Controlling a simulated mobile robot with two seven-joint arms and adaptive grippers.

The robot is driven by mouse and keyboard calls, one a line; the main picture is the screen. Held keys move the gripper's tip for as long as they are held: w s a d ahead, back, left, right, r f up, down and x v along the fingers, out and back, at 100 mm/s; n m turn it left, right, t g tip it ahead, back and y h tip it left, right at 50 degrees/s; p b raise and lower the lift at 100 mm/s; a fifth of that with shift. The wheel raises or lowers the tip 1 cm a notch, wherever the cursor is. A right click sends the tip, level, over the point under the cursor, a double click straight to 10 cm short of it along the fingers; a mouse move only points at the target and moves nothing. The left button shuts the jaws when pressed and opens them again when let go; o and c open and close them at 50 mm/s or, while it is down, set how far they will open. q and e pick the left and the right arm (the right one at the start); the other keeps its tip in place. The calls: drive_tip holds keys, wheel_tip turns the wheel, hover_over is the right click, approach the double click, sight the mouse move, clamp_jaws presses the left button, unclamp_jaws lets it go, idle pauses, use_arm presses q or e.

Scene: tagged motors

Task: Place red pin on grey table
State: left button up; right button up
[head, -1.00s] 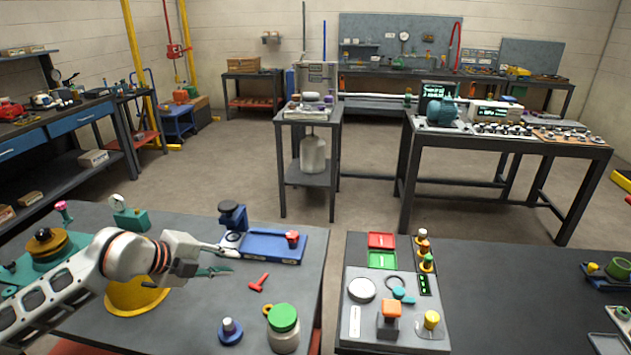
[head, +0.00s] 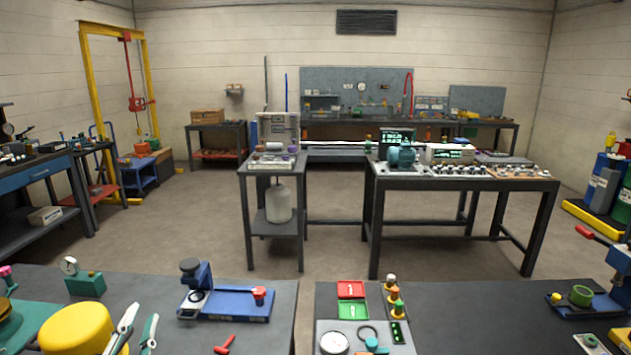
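The red pin (head: 224,345), a small T-shaped piece, lies on the dark grey table (head: 262,338) at the front left, near the bottom edge of the head view. It is in front of a blue fixture (head: 235,305) on the same table. My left gripper (head: 141,314) is at the lower left, beside a yellow round part. Its two fingers point up in the picture and stand apart, with nothing visible between them. It is left of the red pin and not touching it. My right gripper is not in view.
A yellow round part (head: 75,330) and a gauge on a green block (head: 85,281) stand at the left of the table. A gap separates this table from the front right table (head: 480,305), which bears red and green trays. Open floor (head: 335,262) lies beyond both.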

use_arm(q)
drive_tip(key=s+a+f+g+y, duration=0.1)
drive_tip(key=s+a+f+g, duration=0.1)
drive_tip(key=s+f+g, duration=0.6)
drive_tip(key=s+a+f+g, duration=0.2)
drive_tip(key=s+f+g, duration=0.2)
drive_tip(key=s+f, duration=0.75)
drive_tip(key=w+d+f+n+t+h, duration=0.2)
drive_tip(key=d+f+h, duration=0.4)
drive_tip(key=d+f, duration=0.8)
wheel_tip(320, 180, down, 4)
drive_tip(key=shift+n+t, duration=0.7)
drive_tip(key=shift+n, duration=0.3)
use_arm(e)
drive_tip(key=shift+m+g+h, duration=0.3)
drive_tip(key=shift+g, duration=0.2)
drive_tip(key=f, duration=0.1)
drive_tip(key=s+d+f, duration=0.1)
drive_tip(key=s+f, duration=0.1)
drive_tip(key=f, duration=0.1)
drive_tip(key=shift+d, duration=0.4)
use_arm(q)
drive_tip(key=shift+w+d, duration=0.1)
